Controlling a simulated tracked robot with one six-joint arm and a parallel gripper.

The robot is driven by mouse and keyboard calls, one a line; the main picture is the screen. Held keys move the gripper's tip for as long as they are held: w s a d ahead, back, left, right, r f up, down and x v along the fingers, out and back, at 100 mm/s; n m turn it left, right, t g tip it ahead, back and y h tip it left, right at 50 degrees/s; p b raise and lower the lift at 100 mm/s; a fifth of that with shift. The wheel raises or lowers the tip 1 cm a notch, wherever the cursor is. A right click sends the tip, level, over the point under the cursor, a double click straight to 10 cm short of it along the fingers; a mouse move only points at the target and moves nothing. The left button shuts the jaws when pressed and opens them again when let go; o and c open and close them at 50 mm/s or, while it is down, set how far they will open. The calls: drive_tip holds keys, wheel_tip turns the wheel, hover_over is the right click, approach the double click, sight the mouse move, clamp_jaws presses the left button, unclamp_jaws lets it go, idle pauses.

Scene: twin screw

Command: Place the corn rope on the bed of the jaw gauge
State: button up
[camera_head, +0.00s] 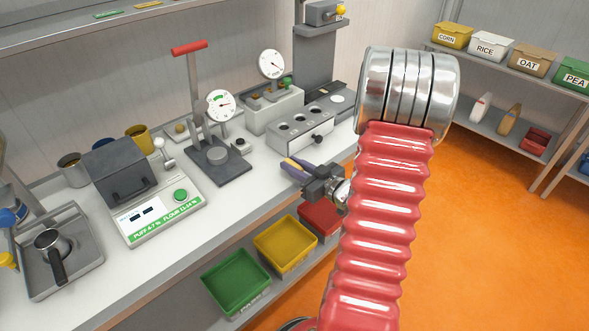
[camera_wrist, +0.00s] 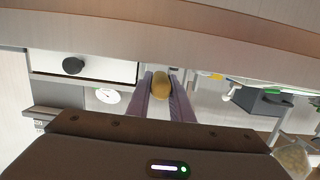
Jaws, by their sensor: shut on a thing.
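My gripper (camera_head: 297,167) is shut on a yellow-tan piece, likely the corn rope (camera_wrist: 161,85). In the wrist view the piece sits between the purple fingers near their tips. In the head view only a little yellow (camera_head: 297,163) shows between them. The gripper is in the air by the bench's front edge, in front of the pale box with holes. A pale grey box with brass-coloured pieces on top (camera_head: 273,110) and a dial (camera_head: 271,64) stands at the back; it may be the jaw gauge. A red-handled press (camera_head: 217,163) with another dial (camera_head: 220,105) stands to its left.
The holed box (camera_head: 301,131) has a black knob. A grey lidded machine (camera_head: 115,170) and a scale-like unit with a green button (camera_head: 158,212) stand left. Green (camera_head: 236,281), yellow (camera_head: 285,245) and red (camera_head: 320,217) bins sit below the bench. The bench front is mostly clear.

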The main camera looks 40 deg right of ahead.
drive_tip(key=shift+f, duration=0.8)
drive_tip(key=shift+f, duration=0.2)
drive_tip(key=o, duration=0.8)
drive_tip(key=shift+c, duration=0.2)
drive_tip(key=s+r, duration=0.2)
drive_tip(key=s, duration=1.1)
drive_tip(key=shift+s+d, duration=0.25)
drive_tip(key=shift+s, duration=0.05)
drive_tip(key=shift+r, duration=0.1)
